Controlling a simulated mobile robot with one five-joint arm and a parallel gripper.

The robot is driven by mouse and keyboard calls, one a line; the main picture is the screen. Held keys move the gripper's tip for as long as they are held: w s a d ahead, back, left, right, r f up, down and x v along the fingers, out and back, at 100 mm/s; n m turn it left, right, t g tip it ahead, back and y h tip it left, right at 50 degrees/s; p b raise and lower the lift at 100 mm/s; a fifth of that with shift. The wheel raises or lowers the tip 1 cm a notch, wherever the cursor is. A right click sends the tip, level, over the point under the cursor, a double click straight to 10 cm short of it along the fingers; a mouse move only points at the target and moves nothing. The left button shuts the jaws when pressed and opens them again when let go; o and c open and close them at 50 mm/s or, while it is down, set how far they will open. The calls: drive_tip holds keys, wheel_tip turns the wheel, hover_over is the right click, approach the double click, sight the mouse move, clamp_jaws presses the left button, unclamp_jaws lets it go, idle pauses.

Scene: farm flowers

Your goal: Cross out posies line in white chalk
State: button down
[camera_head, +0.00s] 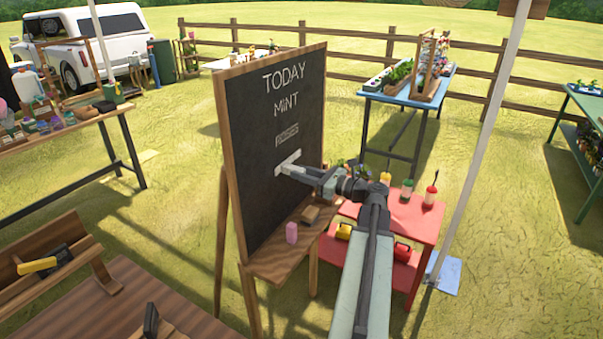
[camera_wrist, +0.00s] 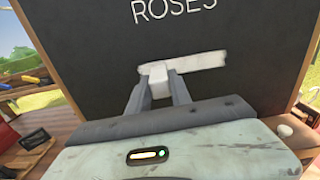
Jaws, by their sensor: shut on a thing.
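The black chalkboard (camera_head: 252,150) has a wooden frame and stands on an easel. It reads TODAY and MINT, with a small line (camera_head: 287,135) below; the wrist view shows that line as ROSES (camera_wrist: 174,12). Below it is a thick white chalk stroke (camera_wrist: 200,62), also seen in the head view (camera_head: 288,160). No posies lettering is readable. My gripper (camera_head: 284,170) is at the board over the stroke. In the wrist view my gripper (camera_wrist: 157,82) is shut on a white chalk (camera_wrist: 158,72), whose tip is at the stroke's left part and seems to touch the board.
A red table (camera_head: 408,218) with bottles stands right of the easel. A pale tent pole (camera_head: 487,130) rises farther right.

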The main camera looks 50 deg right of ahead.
drive_tip(key=shift+v, duration=2.8)
drive_tip(key=v, duration=0.3)
